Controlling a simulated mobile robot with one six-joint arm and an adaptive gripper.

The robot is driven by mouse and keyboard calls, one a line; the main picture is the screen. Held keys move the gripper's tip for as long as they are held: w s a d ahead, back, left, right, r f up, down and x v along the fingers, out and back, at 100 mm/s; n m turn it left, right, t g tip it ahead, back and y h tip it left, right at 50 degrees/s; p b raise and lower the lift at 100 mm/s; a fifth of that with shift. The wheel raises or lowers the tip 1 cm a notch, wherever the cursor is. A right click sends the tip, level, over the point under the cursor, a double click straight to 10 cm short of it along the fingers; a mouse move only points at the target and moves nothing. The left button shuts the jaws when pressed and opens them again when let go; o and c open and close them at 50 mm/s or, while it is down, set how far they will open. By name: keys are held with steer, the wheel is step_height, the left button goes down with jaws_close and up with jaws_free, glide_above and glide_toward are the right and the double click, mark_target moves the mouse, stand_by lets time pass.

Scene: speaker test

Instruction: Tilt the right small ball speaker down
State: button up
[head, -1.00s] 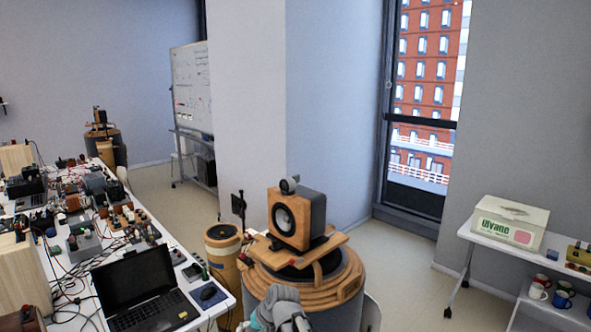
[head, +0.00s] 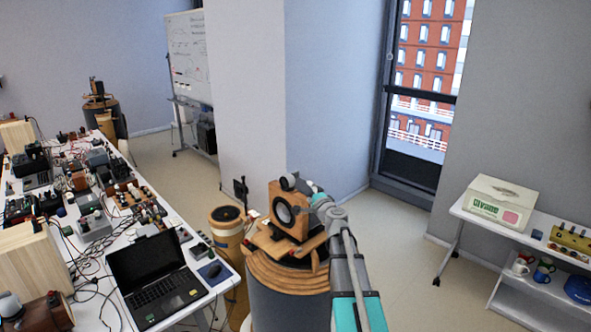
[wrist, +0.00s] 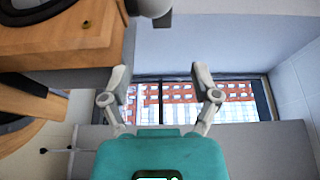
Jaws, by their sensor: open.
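The right small ball speaker (head: 288,183) is a grey ball on top of a wood-fronted box speaker (head: 275,211). It also shows at the top edge of the wrist view (wrist: 150,7), partly cut off. My gripper (head: 307,188) is just right of the ball in the head view, and its arm partly covers the box. In the wrist view my gripper (wrist: 162,80) has its fingers spread with nothing between them. The ball lies above the fingertips there, apart from them. Its exact tilt is too small to tell.
The box stands on a round wooden pedestal (head: 285,272). A cluttered white table with a laptop (head: 150,270) is at left. A shelf with a white box (head: 497,203) is at right. Another speaker stand (head: 100,115) is far left. Open floor lies between pedestal and shelf.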

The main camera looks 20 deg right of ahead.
mark_target(297, 176)
steer(key=shift+d+r, duration=0.1)
steer(key=shift+d, duration=0.1)
stand_by(0.3)
steer(key=w, duration=1.3)
steer(key=shift+w+d, duration=0.3)
steer(key=shift+w, duration=0.1)
jaws_close()
